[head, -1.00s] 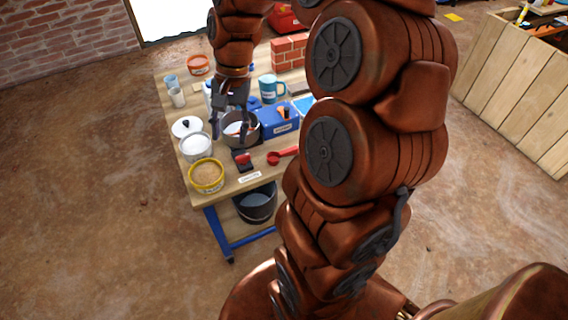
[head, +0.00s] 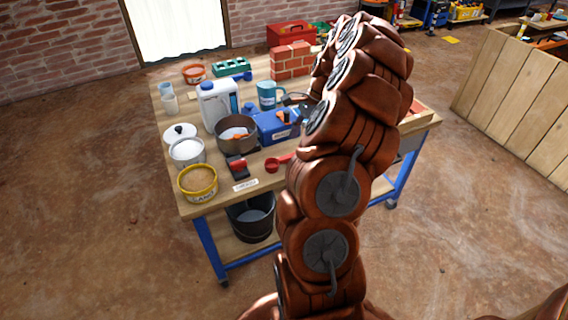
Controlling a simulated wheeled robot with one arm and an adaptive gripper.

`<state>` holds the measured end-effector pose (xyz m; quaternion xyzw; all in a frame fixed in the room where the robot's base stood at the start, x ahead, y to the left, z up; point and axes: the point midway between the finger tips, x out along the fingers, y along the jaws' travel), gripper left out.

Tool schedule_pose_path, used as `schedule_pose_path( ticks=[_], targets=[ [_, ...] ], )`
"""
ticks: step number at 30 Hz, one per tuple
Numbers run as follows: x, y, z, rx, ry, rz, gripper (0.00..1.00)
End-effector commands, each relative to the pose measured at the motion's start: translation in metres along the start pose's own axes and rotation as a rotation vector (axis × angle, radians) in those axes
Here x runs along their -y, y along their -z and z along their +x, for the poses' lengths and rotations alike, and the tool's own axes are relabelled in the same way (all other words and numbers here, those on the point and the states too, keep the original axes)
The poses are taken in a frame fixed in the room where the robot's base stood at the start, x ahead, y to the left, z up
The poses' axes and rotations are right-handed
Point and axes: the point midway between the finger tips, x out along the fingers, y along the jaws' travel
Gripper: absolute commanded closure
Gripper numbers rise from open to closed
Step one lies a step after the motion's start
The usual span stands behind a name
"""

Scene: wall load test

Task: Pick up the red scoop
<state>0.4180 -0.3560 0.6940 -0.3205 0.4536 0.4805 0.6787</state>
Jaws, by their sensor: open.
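The red scoop (head: 272,165) lies on the workbench near its front edge. Its round bowl is at the left and its handle runs to the right, where my arm hides the far end. My arm rises just right of the scoop and covers the right part of the bench. Nothing is seen touching the scoop.
Left of the scoop are a red-and-black object (head: 238,167), a round pot (head: 237,135) and a sand tub (head: 198,183). A white jug (head: 218,107), mug (head: 267,95) and bricks (head: 291,61) stand farther back.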

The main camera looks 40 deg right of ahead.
Motion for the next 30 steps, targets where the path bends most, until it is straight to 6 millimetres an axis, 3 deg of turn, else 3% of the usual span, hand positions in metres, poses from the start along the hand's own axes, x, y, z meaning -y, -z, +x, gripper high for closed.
schedule_pose_path(
  ticks=[8,18,25,30],
  targets=[
    [0.000,0.000,0.021,-0.001,0.000,-0.002,0.52],
    [-0.001,-0.001,0.063,0.001,-0.002,-0.004,0.52],
    [-0.001,-0.001,0.065,0.000,0.000,-0.003,0.52],
    [-0.001,-0.001,0.065,0.000,-0.001,-0.003,0.68]
  ],
)
